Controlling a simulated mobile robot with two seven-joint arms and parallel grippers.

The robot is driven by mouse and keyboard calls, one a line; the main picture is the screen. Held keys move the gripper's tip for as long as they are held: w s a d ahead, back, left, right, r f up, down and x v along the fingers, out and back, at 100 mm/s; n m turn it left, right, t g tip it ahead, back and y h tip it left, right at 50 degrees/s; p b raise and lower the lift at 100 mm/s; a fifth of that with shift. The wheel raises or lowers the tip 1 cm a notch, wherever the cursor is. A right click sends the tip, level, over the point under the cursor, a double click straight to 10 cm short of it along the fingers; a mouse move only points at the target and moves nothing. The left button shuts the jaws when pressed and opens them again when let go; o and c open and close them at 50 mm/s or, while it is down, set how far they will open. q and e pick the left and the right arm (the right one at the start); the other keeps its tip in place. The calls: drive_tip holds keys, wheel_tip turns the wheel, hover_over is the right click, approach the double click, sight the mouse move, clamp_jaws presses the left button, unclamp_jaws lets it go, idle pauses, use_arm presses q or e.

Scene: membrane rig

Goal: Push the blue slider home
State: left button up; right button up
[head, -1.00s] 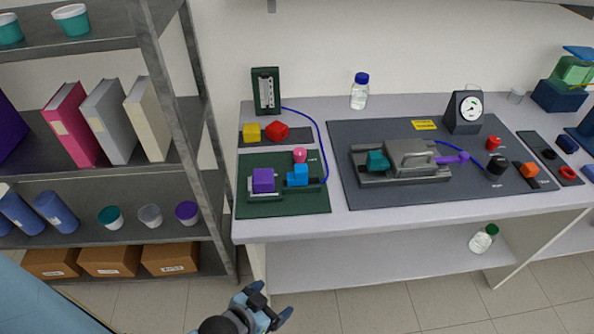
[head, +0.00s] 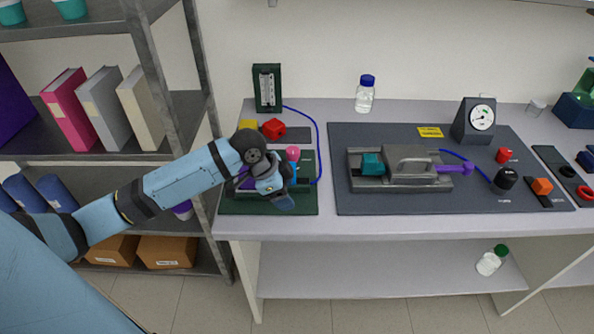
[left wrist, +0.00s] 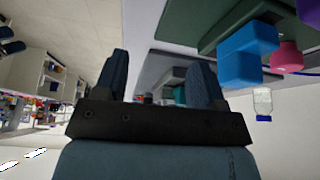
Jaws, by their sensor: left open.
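The blue slider (left wrist: 247,55) is a stepped blue block on the green base plate (left wrist: 205,20), seen at the upper right of the left wrist view, with a pink knob (left wrist: 287,55) beside it. In the head view my left gripper (head: 282,192) is over the front of the green plate (head: 240,207) and hides most of the slider and the purple block. The pink knob (head: 292,153) shows just behind it. In the left wrist view the fingers (left wrist: 160,85) are apart with nothing between them; the slider lies outside them. I cannot tell whether the gripper touches it. My right gripper is not in view.
A red block (head: 273,128) and a yellow block (head: 248,126) sit behind the plate, near an upright gauge (head: 267,87) with a blue tube. A grey clamp rig (head: 408,167) stands on the dark mat to the right. A metal shelf post (head: 170,90) is close on the left.

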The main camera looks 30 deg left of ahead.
use_arm(q)
drive_tip(key=w+a+r, duration=0.6)
drive_tip(key=a+r, duration=0.3)
drive_tip(key=r, duration=0.2)
drive_tip(key=shift+m+g, duration=0.3)
drive_tip(key=shift+m, duration=0.1)
drive_tip(key=x, duration=1.3)
drive_tip(key=shift+w+a+f+p, duration=0.1)
drive_tip(key=shift+f+p, duration=0.2)
drive_tip(key=shift+f, duration=0.2)
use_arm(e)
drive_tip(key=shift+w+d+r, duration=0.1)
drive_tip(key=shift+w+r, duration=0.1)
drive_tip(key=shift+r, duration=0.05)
use_arm(q)
drive_tip(key=shift+c, duration=0.2)
